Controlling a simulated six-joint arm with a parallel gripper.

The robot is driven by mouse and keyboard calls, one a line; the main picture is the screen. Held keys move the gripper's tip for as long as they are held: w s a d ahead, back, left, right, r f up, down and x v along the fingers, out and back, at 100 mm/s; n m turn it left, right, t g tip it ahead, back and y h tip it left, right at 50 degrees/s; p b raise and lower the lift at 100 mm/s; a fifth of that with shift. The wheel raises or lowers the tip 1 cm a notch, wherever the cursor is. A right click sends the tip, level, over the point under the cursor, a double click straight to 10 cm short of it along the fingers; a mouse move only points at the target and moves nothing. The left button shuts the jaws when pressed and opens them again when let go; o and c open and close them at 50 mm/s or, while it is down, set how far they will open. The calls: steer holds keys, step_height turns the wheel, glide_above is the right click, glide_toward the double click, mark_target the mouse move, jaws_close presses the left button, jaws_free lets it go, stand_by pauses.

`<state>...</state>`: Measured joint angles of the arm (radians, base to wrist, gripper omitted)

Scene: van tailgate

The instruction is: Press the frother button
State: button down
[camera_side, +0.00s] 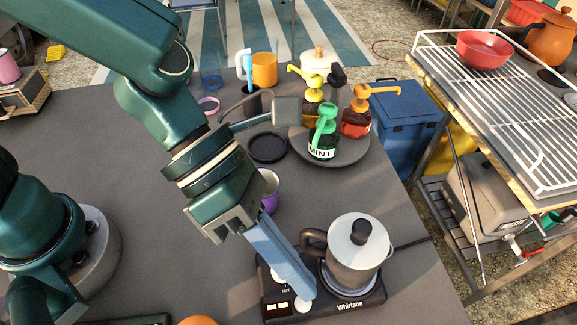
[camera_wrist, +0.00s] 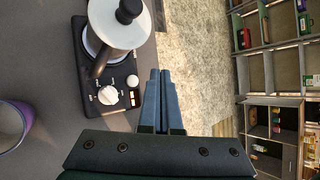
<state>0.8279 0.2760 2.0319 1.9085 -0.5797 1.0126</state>
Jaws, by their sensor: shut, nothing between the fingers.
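The frother is a dark base (camera_side: 375,298) marked Whirlane with a lidded metal jug (camera_side: 352,262) on its right part. A round white button (camera_side: 303,306) sits beside a lit display (camera_side: 277,307); a white dial behind is mostly hidden by my fingers. In the wrist view the button (camera_wrist: 132,81), the larger dial (camera_wrist: 108,95) and the display (camera_wrist: 133,98) all show. My gripper (camera_side: 306,291) is shut and empty, pointing down over the base; its tips overlap the button's upper edge. In the wrist view my fingertips (camera_wrist: 160,73) appear right of the button, with a gap.
A purple cup (camera_side: 270,192) stands behind the frother. A round tray (camera_side: 355,150) holds pump bottles, including a green-topped mint one (camera_side: 323,140). A dark round disc (camera_side: 267,148) lies left of them.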

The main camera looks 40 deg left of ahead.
glide_above(294, 299)
steer(key=shift+f, duration=2.5)
steer(key=shift+f, duration=0.15)
steer(key=shift+f, duration=0.25)
steer(key=shift+f, duration=0.45)
stand_by(0.5)
steer(key=shift+r, duration=0.9)
steer(key=shift+r, duration=2.5)
